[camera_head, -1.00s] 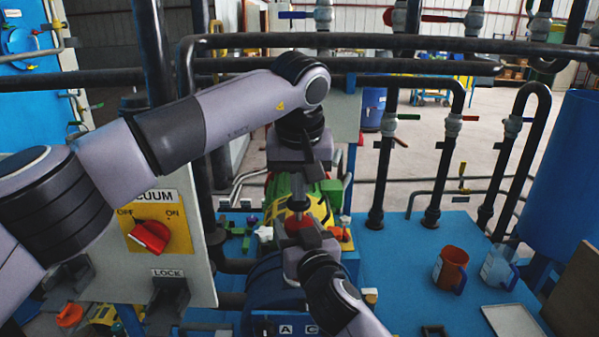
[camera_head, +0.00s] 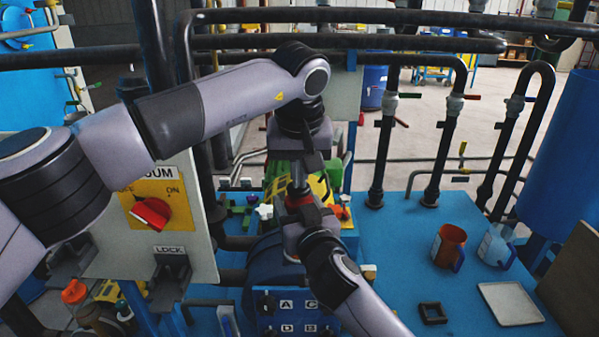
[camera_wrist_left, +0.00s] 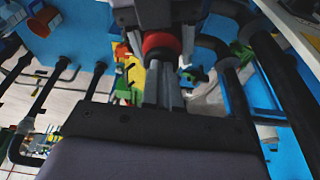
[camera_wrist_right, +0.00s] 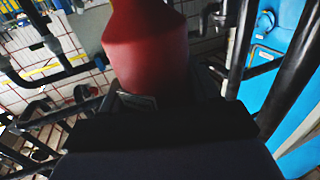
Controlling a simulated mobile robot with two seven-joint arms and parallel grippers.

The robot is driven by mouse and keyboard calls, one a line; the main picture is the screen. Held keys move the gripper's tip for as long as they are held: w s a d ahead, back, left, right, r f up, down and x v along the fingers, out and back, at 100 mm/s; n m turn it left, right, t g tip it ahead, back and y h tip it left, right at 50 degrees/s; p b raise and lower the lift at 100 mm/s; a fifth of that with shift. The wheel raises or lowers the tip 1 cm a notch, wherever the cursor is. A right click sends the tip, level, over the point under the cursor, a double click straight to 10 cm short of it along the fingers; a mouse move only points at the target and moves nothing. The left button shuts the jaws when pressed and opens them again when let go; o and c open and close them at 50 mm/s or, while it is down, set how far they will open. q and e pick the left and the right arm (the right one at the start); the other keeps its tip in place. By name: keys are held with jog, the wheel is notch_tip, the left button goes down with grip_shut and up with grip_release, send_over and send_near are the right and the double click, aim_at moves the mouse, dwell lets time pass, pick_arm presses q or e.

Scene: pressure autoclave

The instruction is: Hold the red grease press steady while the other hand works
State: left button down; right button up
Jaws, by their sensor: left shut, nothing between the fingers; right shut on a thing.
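The red grease press (camera_head: 298,201) stands in the middle of the head view, mostly hidden by my grippers. Its large red body fills the top of the right wrist view (camera_wrist_right: 148,48). My right gripper (camera_head: 300,216) comes from the lower right and is shut on the press. My left gripper (camera_head: 299,186) points down from above, shut and empty. In the left wrist view its two grey fingers (camera_wrist_left: 161,66) lie together, their tips close to the red part (camera_wrist_left: 162,42). I cannot tell whether they touch it.
A vacuum panel with a red knob (camera_head: 151,213) stands at the left. A blue box with lettered labels (camera_head: 297,314) is below the grippers.

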pick_arm(q)
jog(key=w+v, duration=0.1)
jog(key=v, duration=1.2)
jog(key=shift+r, duration=0.5)
dwell(0.4)
jog(key=shift+a+r, duration=0.25)
jog(key=shift+r, duration=0.85)
jog(key=x, duration=1.3)
jog(key=shift+s+f, duration=0.15)
jog(key=shift+s, duration=0.25)
jog(key=shift+f, duration=0.5)
